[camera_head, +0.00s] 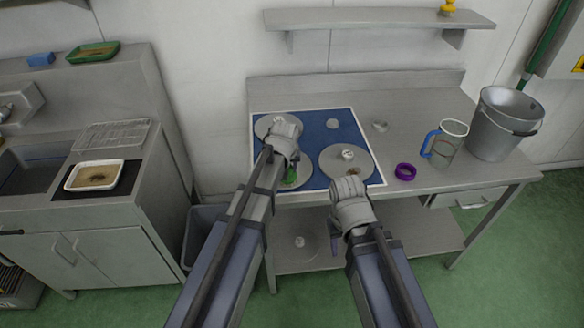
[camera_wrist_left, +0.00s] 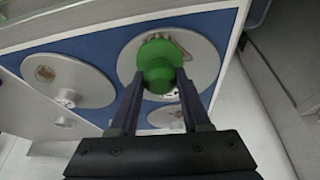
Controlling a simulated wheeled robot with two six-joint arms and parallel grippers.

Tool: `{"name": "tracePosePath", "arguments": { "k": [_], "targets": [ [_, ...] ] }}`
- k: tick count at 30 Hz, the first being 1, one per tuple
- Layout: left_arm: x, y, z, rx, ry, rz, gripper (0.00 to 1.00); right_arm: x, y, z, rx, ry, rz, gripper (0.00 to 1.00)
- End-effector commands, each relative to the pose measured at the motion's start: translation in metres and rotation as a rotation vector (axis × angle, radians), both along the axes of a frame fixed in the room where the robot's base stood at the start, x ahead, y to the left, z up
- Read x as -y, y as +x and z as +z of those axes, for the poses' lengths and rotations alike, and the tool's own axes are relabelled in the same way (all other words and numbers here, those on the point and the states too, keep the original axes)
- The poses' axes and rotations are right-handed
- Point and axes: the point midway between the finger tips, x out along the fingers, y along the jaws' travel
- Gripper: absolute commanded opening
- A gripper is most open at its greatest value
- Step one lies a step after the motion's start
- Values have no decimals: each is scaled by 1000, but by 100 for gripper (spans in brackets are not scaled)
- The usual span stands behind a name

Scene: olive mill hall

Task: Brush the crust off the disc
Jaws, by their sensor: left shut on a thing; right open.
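My left gripper (camera_head: 289,174) is shut on a green brush (camera_head: 291,179), above the front left disc (camera_head: 304,179) on the blue mat (camera_head: 313,118). The left wrist view shows the round green brush (camera_wrist_left: 160,65) between the fingers, over a grey disc (camera_wrist_left: 205,65) with a brownish patch beside the brush. I cannot tell whether the brush touches the disc. A second disc (camera_head: 335,160), at right, carries a brown crust patch and a metal knob. A third disc (camera_head: 265,124) lies behind, partly hidden by my left arm. My right gripper (camera_head: 335,235) is open before the table's front edge.
A purple ring (camera_head: 405,172), a clear jug (camera_head: 447,147) with a blue handle and a metal bucket (camera_head: 505,125) stand right of the mat. A wall shelf (camera_head: 380,18) hangs behind. A white tray (camera_head: 95,175) sits on the left counter. A bin (camera_head: 205,230) stands between counter and table.

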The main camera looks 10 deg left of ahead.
Motion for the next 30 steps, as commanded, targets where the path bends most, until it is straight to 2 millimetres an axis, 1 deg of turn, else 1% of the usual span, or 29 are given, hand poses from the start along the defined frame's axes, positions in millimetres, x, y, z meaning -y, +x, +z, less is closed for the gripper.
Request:
{"name": "tracePosePath", "arguments": {
  "k": [1,6,16,27,30],
  "targets": [
    [-6,-1,-1,-1,0,3,3,0,0,-1,0,0,0,49],
    [-19,-1,-2,-1,1,3,3,0,0,-2,0,0,0,49],
    [-25,-2,-2,-2,2,2,3,0,0,-2,0,0,0,49],
    [-54,-5,0,-1,1,4,3,0,0,0,0,0,0,49],
    [-58,-5,0,-1,0,1,3,0,0,0,0,0,0,49]
  ]
}}
